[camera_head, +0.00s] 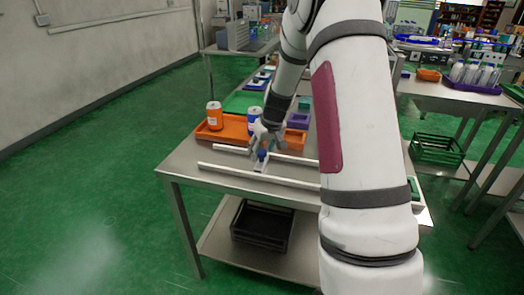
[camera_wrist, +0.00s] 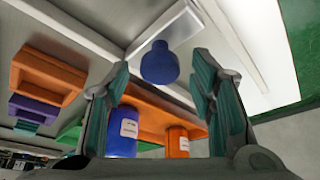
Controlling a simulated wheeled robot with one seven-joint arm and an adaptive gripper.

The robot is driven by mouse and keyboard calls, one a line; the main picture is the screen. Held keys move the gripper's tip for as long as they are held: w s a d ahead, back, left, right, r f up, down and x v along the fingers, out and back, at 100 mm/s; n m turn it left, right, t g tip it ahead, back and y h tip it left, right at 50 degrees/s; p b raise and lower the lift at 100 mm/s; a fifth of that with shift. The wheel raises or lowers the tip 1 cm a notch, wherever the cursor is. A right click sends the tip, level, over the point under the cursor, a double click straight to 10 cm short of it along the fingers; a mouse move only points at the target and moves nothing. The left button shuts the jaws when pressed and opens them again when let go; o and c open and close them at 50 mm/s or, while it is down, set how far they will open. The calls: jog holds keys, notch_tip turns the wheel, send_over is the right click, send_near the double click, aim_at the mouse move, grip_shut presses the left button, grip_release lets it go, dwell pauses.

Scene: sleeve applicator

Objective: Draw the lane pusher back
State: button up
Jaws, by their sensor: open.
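The lane pusher (camera_head: 261,167) is a pale plate lying across the lane between two white rails, with a blue knob (camera_head: 262,155) standing on it. In the wrist view the knob (camera_wrist: 160,62) appears between my open fingers, and the pusher plate (camera_wrist: 176,24) shows beyond it. My gripper (camera_head: 267,141) is open, pointing down just above the knob in the head view. Gaps show on both sides of the knob in the wrist view, and no finger visibly touches it. My arm hides the right part of the lane.
The front rail (camera_head: 255,178) and back rail (camera_head: 233,150) border the lane. The table's left front corner is clear.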

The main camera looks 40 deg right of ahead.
jog(key=shift+f, duration=0.2)
grip_shut()
jog(key=w+a+b, duration=0.1)
jog(key=w+a, duration=0.2)
jog(key=w, duration=0.1)
jog(key=w+a+b, duration=0.1)
jog(key=w+a, duration=0.3)
jog(key=w, duration=0.1)
jog(key=w+a+b, duration=0.1)
jog(key=w+a, duration=0.3)
jog(key=w, duration=0.1)
jog(key=shift+w+b, duration=0.1)
jog(key=shift+b, duration=0.3)
jog(key=shift+w+a, duration=0.35)
jog(key=shift+a+r, duration=0.1)
grip_release()
jog(key=shift+w, duration=0.1)
